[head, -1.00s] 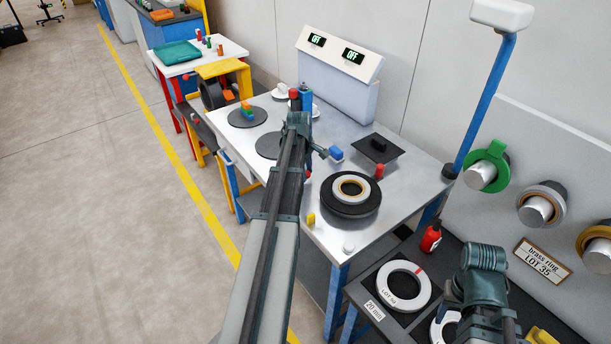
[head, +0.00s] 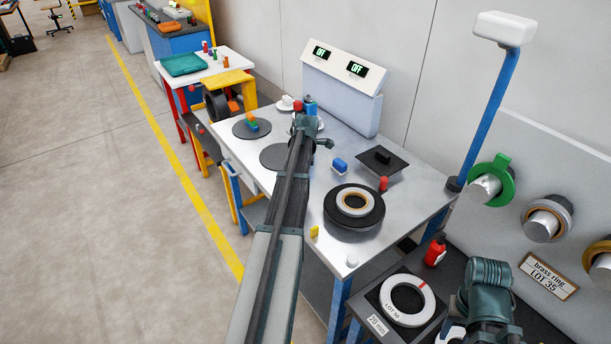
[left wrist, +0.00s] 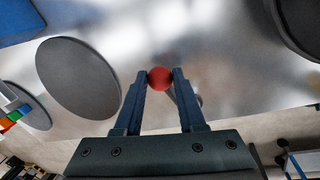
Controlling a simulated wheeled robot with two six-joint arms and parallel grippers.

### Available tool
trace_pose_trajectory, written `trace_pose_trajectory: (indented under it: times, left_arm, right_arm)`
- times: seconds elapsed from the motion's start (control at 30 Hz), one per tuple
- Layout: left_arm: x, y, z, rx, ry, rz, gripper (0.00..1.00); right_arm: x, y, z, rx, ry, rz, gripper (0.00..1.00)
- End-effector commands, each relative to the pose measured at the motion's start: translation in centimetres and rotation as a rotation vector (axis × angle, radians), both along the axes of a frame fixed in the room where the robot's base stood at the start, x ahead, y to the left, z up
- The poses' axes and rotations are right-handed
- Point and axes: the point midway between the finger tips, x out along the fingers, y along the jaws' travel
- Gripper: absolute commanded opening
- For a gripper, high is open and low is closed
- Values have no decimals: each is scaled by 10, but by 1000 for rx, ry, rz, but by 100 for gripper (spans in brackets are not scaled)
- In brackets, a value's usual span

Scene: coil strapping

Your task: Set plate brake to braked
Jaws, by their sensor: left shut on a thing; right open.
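In the left wrist view, a round red knob (left wrist: 160,78) sits between the fingertips of my left gripper (left wrist: 160,80), which is shut on it. A thin metal rod shows just behind the knob; I take this for the plate brake's handle. Beside it, to the left, is a flat grey round plate (left wrist: 80,75), which also shows in the head view (head: 276,157), partly behind my left arm.
A black disc (head: 337,215) with a pale ring lies on the steel table (head: 400,178). A panel (head: 342,85) behind shows two OFF displays.

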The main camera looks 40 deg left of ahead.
Motion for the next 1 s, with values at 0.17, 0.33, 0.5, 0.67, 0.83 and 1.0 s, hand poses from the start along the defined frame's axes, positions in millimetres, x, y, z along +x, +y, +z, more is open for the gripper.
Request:
trace_pose_trajectory:
  times: [0.17,0.33,0.5,0.67,0.83,1.0]
  left_arm:
    - [0,6,0,1,0,61,0]
    - [0,7,0,1,0,91,0]
    - [0,8,0,1,0,100,0]
    - [0,8,0,1,0,100,0]
    - [0,9,0,1,0,100,46]
    - [0,8,0,1,-1,99,68]
  right_arm:
    - [0,0,0,0,0,0,50]
    - [0,0,0,0,0,0,50]
    - [0,0,0,0,0,0,50]
    - [0,0,0,0,0,0,50]
    - [0,0,0,0,0,0,50]
    - [0,0,0,0,0,0,50]
